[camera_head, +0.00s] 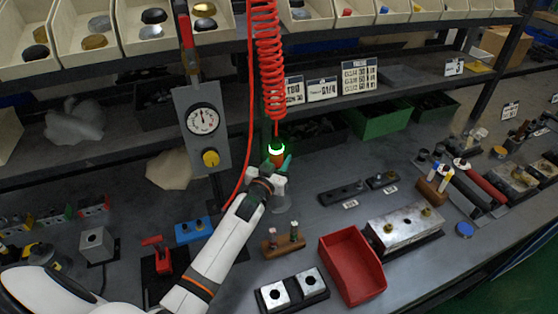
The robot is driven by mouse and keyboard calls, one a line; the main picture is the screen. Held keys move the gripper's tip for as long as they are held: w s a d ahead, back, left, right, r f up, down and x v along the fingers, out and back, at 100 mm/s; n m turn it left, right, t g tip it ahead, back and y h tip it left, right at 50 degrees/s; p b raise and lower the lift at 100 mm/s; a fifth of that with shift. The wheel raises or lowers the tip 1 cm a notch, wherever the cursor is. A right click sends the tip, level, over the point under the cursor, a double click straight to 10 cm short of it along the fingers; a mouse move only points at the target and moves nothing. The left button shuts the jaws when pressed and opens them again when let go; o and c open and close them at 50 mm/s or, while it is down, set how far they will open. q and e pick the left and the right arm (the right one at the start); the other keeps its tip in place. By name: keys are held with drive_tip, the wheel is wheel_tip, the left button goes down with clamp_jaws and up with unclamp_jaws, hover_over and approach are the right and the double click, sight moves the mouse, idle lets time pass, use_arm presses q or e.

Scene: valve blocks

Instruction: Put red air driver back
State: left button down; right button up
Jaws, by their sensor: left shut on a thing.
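My left gripper (272,172) is shut on the red air driver (277,159) near the middle of the camera head view. The driver is mostly hidden by the gripper; its lit green-white ring (276,149) shows at the top. A red coiled hose (268,60) hangs from above and ends just above the driver. The driver is held upright above the grey bench. My right gripper is not in view.
A gauge panel (202,128) stands left of the gripper. A red tray (352,265), metal valve block (403,229) and wooden holder (283,246) sit on the bench in front and right. Shelf bins (82,47) are above. A green bin (383,121) stands behind.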

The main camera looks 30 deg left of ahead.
use_arm(q)
drive_tip(key=c, duration=0.9)
unclamp_jaws()
drive_tip(key=shift+r, duration=0.2)
drive_tip(key=shift+s+f, duration=0.1)
drive_tip(key=shift+f, duration=0.15)
drive_tip(key=s+b, duration=0.1)
drive_tip(key=s, duration=1.1)
drive_tip(key=shift+d+r, duration=0.2)
drive_tip(key=shift+d, duration=0.25)
drive_tip(key=shift+f, duration=0.1)
